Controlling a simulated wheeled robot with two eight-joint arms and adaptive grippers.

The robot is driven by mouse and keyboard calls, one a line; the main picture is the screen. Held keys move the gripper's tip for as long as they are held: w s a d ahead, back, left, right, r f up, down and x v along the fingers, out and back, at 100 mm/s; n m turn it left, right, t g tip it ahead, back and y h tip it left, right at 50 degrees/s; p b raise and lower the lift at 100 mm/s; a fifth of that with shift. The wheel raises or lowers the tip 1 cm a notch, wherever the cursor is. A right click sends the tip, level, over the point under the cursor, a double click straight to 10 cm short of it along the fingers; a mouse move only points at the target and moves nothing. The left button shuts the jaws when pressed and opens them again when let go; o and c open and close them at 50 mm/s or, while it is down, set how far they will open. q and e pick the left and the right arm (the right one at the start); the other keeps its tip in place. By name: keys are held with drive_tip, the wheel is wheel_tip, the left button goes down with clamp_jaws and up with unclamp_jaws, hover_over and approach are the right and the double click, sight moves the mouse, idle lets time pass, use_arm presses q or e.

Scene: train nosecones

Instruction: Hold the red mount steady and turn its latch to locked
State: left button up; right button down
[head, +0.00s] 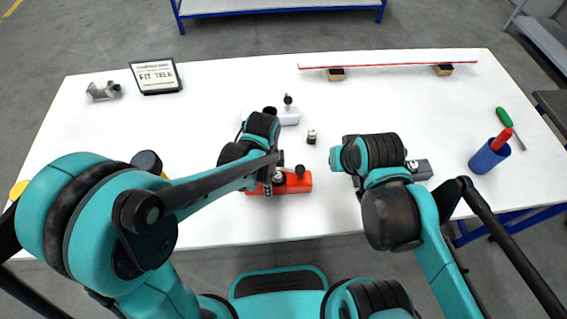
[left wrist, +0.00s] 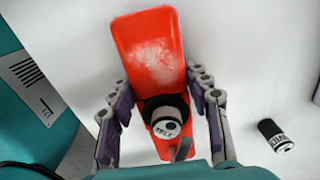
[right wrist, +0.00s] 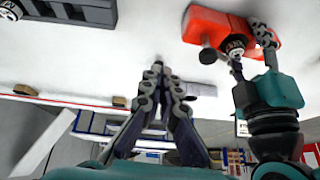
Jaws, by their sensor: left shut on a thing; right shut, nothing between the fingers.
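The red mount (head: 297,184) lies on the white table near its front edge. In the left wrist view the mount (left wrist: 148,50) has a pale scuffed face and a black cylinder (left wrist: 165,115) with a white labelled end. My left gripper (left wrist: 160,100) is shut on the mount, with a finger on either side. A small grey lever (left wrist: 183,149) shows near the cylinder. A black knob (right wrist: 208,56) sticks out from the mount in the right wrist view; I cannot tell the latch's setting. My right gripper (right wrist: 160,78) is shut, empty and apart from the mount; the arm hides it in the head view.
A pale mount (head: 289,117) and a small cylinder (head: 311,137) stand behind the red mount. A grey mount (head: 422,169) and a blue cup (head: 487,158) are at right. A sign reading "FIT TELE" (head: 156,77) and a rail (head: 388,65) on wooden blocks are farther back.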

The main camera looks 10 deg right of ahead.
sight(293, 171)
drive_tip(key=w+a+r+m+g, duration=0.1)
drive_tip(key=w+a+m+g, duration=0.1)
drive_tip(key=w+a+g, duration=0.3)
drive_tip(key=w+a+r+m+g, duration=0.1)
drive_tip(key=w+a+m+g, duration=0.15)
drive_tip(key=w, duration=0.55)
use_arm(q)
drive_tip(key=shift+w, duration=0.1)
use_arm(e)
drive_tip(key=s+a+f+g, duration=0.1)
drive_tip(key=s+a+f, duration=0.1)
drive_tip(key=s+f, duration=0.4)
drive_tip(key=shift+a+f+n+y, duration=0.2)
drive_tip(key=shift+f+n+y, duration=0.2)
drive_tip(key=shift+f, duration=1.6)
